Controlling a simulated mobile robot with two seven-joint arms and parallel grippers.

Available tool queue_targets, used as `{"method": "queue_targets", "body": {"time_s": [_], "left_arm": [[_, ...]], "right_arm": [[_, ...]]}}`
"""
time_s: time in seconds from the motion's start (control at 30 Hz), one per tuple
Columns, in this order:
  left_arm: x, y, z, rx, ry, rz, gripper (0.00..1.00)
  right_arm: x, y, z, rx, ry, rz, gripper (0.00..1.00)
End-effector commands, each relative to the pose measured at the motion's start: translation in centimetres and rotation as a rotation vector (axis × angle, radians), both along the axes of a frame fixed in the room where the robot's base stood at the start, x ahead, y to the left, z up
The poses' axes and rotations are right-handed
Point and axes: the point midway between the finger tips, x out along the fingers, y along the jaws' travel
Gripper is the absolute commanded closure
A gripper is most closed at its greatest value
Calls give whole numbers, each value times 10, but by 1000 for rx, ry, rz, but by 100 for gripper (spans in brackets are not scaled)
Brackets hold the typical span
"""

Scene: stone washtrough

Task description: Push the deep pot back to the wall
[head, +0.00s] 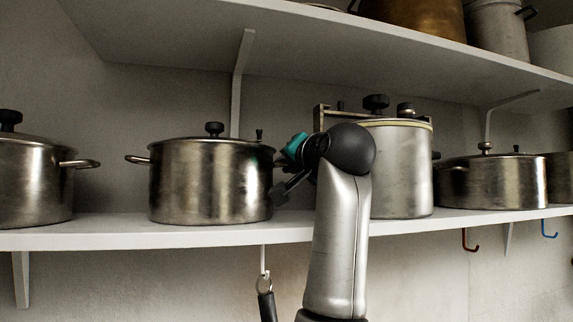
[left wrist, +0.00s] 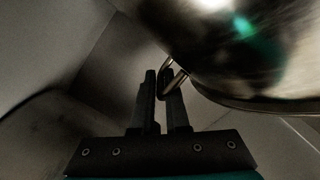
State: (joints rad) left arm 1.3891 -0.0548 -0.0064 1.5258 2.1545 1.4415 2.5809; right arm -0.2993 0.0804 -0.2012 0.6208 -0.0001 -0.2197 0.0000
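The deep pot (head: 205,185) looks to be the shiny steel lidded pot left of my arm on the lower shelf (head: 120,234). It stands upright with bare shelf in front and a loop handle at its left. My left gripper (head: 284,188) is at its right side, with the fingers pointing down and left. In the left wrist view, the fingers (left wrist: 158,95) are nearly together, with a thin gap. A wire handle (left wrist: 179,77) of the pot (left wrist: 245,60) overlaps the right finger; I cannot tell if they touch. My right gripper is not in view.
A tall pale cooker (head: 405,170) stands close behind my forearm. Other steel pots stand at the left (head: 35,185) and right (head: 500,185). An upper shelf (head: 330,38) overhangs them. Hooks hang under the lower shelf.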

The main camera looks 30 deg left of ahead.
Motion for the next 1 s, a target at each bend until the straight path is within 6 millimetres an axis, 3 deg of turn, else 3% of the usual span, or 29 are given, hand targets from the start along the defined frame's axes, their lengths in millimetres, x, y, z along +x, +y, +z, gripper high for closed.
{"method": "queue_targets", "body": {"time_s": [0.1, 1.0], "left_arm": [[0, 0, 0, 0, 0, 0, 100], [0, -1, 0, -1, 1, -1, 100]], "right_arm": [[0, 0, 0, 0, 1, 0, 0], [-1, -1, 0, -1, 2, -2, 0]]}}
